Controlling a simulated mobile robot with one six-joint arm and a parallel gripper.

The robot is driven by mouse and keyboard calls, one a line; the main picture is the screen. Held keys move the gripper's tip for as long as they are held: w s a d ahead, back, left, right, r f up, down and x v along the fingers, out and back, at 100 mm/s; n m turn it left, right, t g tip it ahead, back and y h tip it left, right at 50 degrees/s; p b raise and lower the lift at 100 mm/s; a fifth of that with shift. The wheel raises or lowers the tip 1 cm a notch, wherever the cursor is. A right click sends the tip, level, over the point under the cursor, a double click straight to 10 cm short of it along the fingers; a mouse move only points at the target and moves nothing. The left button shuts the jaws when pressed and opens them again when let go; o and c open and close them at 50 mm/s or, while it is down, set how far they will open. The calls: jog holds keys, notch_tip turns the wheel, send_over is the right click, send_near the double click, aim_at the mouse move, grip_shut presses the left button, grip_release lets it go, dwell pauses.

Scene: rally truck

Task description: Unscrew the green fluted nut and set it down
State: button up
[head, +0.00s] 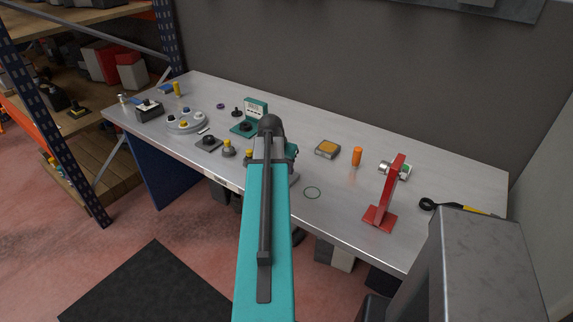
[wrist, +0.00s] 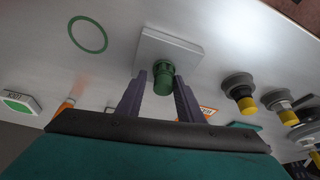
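The green fluted nut (wrist: 163,84) shows in the wrist view, upright above a pale square plate (wrist: 150,45). My gripper (wrist: 160,78) has its two fingers apart, one on each side of the nut. A gap shows between the left finger and the nut; the right finger is very close, and I cannot tell whether it touches. In the head view my arm hides the nut and most of the gripper, near the front of the bench. Any thread under the nut is hidden.
A green ring marking (head: 312,193) lies on bare bench (head: 345,190) right of my arm; it also shows in the wrist view (wrist: 88,35). A red stand (head: 383,205) is farther right. Yellow-and-black knobs (head: 228,148) and a teal stand (head: 256,108) are to the left.

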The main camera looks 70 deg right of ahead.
jog(key=shift+m, duration=0.3)
jog(key=shift+m+g, duration=0.3)
jog(key=shift+m, duration=0.2)
jog(key=shift+m+g, duration=0.3)
jog(key=shift+m, duration=0.6)
jog(key=shift+m+y, duration=0.3)
jog(key=shift+m, duration=0.2)
jog(key=shift+m+g, duration=0.3)
jog(key=shift+m, duration=0.1)
jog(key=shift+m+g+b, duration=0.3)
jog(key=shift+m+b, duration=0.05)
jog(key=shift+m, duration=0.45)
